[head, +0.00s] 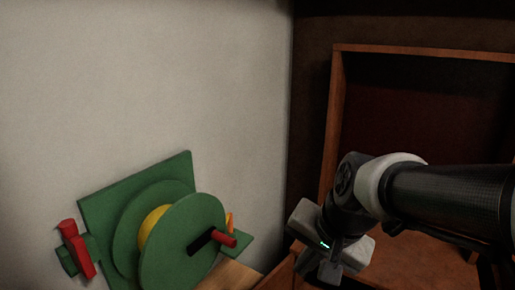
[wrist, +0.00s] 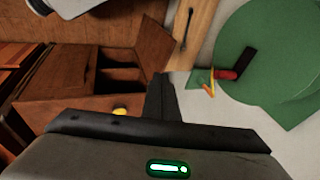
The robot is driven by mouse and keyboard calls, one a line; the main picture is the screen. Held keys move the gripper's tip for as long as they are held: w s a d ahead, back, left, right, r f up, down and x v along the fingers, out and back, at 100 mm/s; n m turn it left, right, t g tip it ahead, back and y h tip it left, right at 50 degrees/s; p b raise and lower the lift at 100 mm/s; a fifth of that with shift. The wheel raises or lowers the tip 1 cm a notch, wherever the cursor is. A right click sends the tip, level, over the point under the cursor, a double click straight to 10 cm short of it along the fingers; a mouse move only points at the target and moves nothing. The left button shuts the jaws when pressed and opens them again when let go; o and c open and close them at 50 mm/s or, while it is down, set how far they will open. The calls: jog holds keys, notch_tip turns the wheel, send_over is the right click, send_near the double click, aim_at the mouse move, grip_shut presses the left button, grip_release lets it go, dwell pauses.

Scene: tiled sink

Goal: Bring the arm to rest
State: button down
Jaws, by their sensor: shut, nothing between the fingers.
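My arm reaches in from the right of the head view and bends down at the wrist. My gripper (wrist: 161,82) is shut and empty in the wrist view, its dark fingers together and pointing away from the camera. In the head view only the grey hand shows, at the bottom right of centre, and the fingertips cannot be made out. The hand appears apart from the green reel device (head: 183,240) on its left. The wrist view shows the device's green disc (wrist: 265,60) at the right, with a red and black crank handle (wrist: 232,70).
A red part (head: 77,250) sits at the device's left, against a pale wall (head: 140,80). A wooden frame (head: 337,130) stands behind my arm. An open wooden drawer or box (wrist: 85,100) lies left of the fingers in the wrist view. A wooden strip (wrist: 190,35) runs beside it.

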jog(key=s+d+r+n+t+h, duration=0.1)
jog(key=s+d+r+n+h, duration=0.1)
jog(key=s+d+r+n, duration=0.5)
notch_tip(320, 180, up, 10)
jog(key=a+p, duration=0.1)
jog(key=p, duration=1.1)
jog(key=shift+s+a+r+m+p, duration=0.25)
jog(key=shift+s+a+m+p, duration=0.1)
jog(key=shift+a+m+p, duration=0.05)
